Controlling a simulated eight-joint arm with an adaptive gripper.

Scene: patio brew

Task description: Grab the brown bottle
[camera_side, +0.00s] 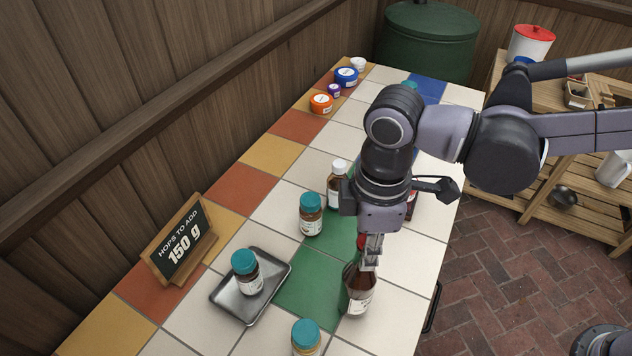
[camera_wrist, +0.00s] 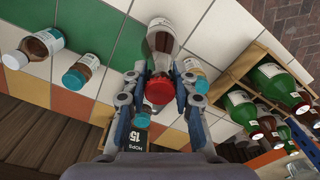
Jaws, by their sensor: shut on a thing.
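A brown bottle (camera_side: 357,294) with a white label is below my gripper (camera_side: 369,257) in the side view, near the green and white tiles. In the wrist view the brown bottle (camera_wrist: 162,42) has a red cap (camera_wrist: 159,90) and lies between the two fingers of my gripper (camera_wrist: 160,76). My gripper is shut on it around its upper part. The fingers hide part of its neck. I cannot tell whether its base touches the table.
A teal-capped jar (camera_side: 311,215) and a white-capped brown bottle (camera_side: 337,187) stand behind left. Another teal-capped jar (camera_side: 245,270) sits on a metal tray (camera_side: 228,307). A jar (camera_side: 306,337) is at the front.

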